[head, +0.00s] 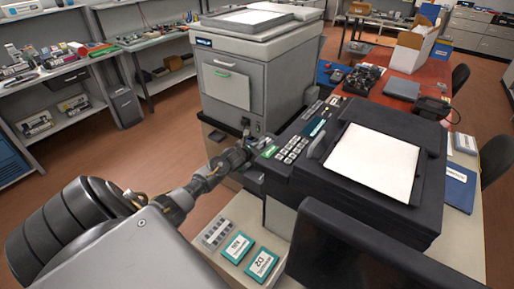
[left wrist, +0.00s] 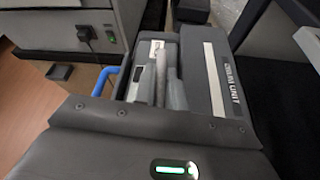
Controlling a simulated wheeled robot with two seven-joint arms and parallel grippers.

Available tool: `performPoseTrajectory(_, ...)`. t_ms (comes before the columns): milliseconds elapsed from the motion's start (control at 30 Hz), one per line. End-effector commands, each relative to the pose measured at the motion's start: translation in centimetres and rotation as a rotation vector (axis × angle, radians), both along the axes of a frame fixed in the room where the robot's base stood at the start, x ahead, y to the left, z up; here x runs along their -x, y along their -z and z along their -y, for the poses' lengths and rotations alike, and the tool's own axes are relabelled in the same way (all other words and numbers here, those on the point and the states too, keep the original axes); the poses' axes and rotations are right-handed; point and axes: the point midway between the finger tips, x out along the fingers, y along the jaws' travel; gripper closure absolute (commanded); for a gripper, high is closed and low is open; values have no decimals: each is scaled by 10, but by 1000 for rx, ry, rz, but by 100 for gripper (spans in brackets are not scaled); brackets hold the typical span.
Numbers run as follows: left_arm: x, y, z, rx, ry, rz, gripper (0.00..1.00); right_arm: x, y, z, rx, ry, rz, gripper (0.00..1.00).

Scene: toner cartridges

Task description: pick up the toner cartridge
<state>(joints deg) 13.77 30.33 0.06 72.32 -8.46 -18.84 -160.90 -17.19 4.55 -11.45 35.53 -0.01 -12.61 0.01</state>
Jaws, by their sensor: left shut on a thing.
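My left gripper (head: 252,168) reaches in from the left to the left side of the black printer (head: 310,150). In the left wrist view its grey fingers (left wrist: 167,82) are shut on a narrow part that I take to be the toner cartridge (left wrist: 142,82). That part sits in the opening, beside a dark panel (left wrist: 215,80) lettered "DRUM UNIT". A blue handle (left wrist: 105,80) stands to its left. The fingers and the printer body hide most of the cartridge. My right gripper does not show in either view.
A large grey copier (head: 245,75) stands close behind the left gripper. A black chair back or screen (head: 370,250) blocks the lower right.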

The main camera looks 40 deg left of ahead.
Motion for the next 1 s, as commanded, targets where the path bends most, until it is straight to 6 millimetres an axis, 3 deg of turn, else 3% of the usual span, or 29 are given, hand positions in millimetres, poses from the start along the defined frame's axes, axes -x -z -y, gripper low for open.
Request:
performPoseTrajectory(733, -1, -5, -1, -2, 0, 5, 100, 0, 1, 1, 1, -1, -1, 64)
performPoseTrajectory(867, -2, -18, -1, -5, 2, 7, 100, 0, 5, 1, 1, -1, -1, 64)
performPoseTrajectory(1000, -2, -44, -1, -6, 2, 9, 100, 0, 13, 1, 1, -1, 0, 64)
